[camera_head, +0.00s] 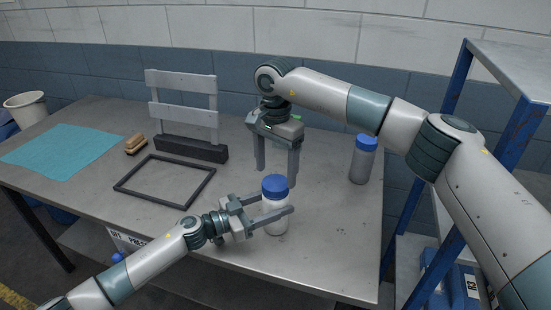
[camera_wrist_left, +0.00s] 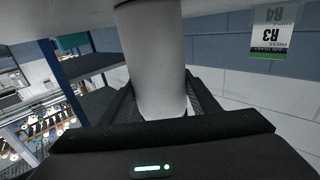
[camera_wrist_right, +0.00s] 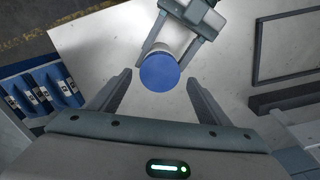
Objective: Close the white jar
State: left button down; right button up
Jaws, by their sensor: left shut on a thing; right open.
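The white jar (camera_head: 273,222) stands upright near the front edge of the table, with a blue lid (camera_head: 275,183) on its top; I cannot tell whether the lid is tightened. My left gripper (camera_head: 274,205) is shut on the jar's body from the left side. In the left wrist view the white body (camera_wrist_left: 155,55) fills the gap between the fingers. My right gripper (camera_head: 277,165) is open and empty, pointing down behind and above the lid. In the right wrist view the round blue lid (camera_wrist_right: 160,73) lies between the open fingertips, seen from above.
A grey jar with a blue lid (camera_head: 361,163) stands to the right. A dark frame (camera_head: 126,187) lies flat at the left, before an upright grey rack (camera_head: 183,108). A brush (camera_head: 136,144) and teal cloth (camera_head: 58,150) lie further left. A blue-posted shelf (camera_head: 508,120) stands right.

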aim_at(276, 182)
jog(key=shift+f, duration=1.85)
jog(key=c, duration=1.1)
